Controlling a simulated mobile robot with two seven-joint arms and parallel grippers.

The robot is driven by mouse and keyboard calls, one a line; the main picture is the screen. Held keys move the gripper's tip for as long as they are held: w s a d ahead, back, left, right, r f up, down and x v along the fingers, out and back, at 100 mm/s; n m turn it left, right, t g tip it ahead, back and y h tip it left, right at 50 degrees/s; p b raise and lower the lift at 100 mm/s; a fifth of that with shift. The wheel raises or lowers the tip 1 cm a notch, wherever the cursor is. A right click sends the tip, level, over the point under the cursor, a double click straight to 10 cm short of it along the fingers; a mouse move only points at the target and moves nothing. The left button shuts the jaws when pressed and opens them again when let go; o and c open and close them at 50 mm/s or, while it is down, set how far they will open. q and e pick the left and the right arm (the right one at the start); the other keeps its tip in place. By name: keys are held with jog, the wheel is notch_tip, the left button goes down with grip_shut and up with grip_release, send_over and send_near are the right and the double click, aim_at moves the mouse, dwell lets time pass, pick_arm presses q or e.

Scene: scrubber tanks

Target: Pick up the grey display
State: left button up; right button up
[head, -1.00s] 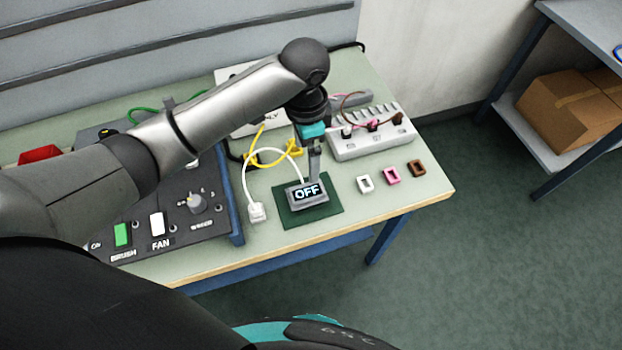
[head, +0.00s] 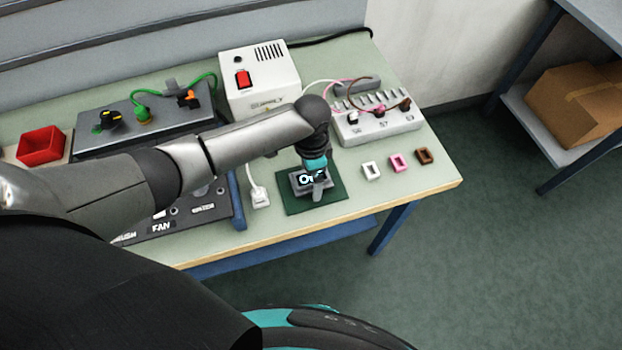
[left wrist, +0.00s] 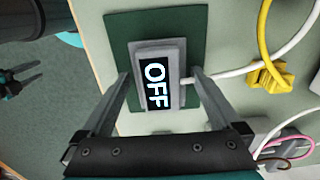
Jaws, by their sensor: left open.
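The grey display (head: 297,184) lies on a dark green mat (head: 334,196) near the table's front edge. Its screen reads OFF; in the left wrist view the whole display (left wrist: 175,70) shows, with a white cable leaving its side. My left gripper (head: 315,190) is over the display and hides part of it in the head view. In the left wrist view my left gripper (left wrist: 161,78) is open, one finger on each side of the display, with gaps showing. What looks like my right gripper (left wrist: 28,76) is at the left edge there, small and dark, over the floor.
A white plug (head: 259,197) lies left of the mat. White, pink (head: 398,162) and brown small frames lie to its right. A white terminal block (head: 378,126) and a white supply box (head: 259,80) stand behind. A control panel is at the left, partly behind my arm.

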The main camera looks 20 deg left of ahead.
pick_arm(q)
jog(key=shift+f, duration=0.1)
pick_arm(e)
jog(key=shift+s, duration=0.25)
pick_arm(q)
jog(key=shift+c, duration=0.7)
jog(key=c, duration=1.1)
pick_arm(e)
jog(key=shift+s, duration=0.1)
pick_arm(q)
notch_tip(320, 180, up, 20)
jog(key=p, duration=0.4)
jog(key=shift+p, duration=0.35)
pick_arm(e)
notch_tip(320, 180, up, 4)
jog(key=shift+r, duration=0.25)
pick_arm(q)
jog(key=shift+a, duration=0.15)
pick_arm(e)
jog(key=shift+r, duration=0.1)
